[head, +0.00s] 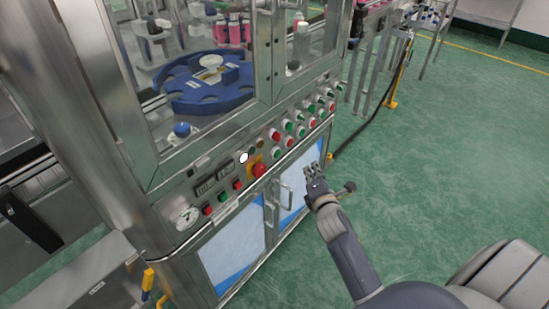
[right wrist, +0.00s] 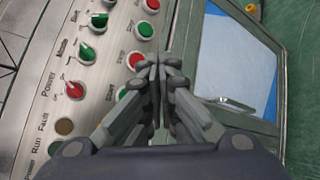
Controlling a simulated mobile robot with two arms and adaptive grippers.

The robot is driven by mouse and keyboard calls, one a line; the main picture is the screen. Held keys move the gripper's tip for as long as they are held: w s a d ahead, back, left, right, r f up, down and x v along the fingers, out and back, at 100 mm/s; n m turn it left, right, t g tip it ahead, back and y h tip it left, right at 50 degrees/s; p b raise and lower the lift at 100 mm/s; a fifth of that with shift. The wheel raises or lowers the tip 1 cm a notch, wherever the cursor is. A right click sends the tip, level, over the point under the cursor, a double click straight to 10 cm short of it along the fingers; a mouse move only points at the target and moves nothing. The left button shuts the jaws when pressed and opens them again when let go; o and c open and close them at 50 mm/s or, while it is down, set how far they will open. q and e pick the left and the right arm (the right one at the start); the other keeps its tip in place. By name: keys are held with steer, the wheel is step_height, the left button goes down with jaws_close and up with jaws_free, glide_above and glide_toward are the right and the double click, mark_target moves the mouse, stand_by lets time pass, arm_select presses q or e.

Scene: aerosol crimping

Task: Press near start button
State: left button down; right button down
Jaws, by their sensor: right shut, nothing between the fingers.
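The control panel (head: 225,172) runs along the machine front and carries several red and green buttons and knobs. In the right wrist view, a green button (right wrist: 122,93) beside a "Start" label sits just left of my fingertips, partly hidden by the fingers. A red button (right wrist: 135,60) is just above it, and another green button (right wrist: 145,30) is farther up. My right gripper (head: 311,170) is shut and empty, in front of the panel's lower right part. In the right wrist view its fingertips (right wrist: 157,62) meet beside these buttons; contact cannot be told. My left gripper is out of view.
A red mushroom button (head: 259,170) on a yellow base juts from the panel. Below are cabinet doors with a metal handle (head: 286,194). A blue rotary plate (head: 205,92) sits behind the glass. The green floor to the right is open.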

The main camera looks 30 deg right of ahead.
mark_target(277, 153)
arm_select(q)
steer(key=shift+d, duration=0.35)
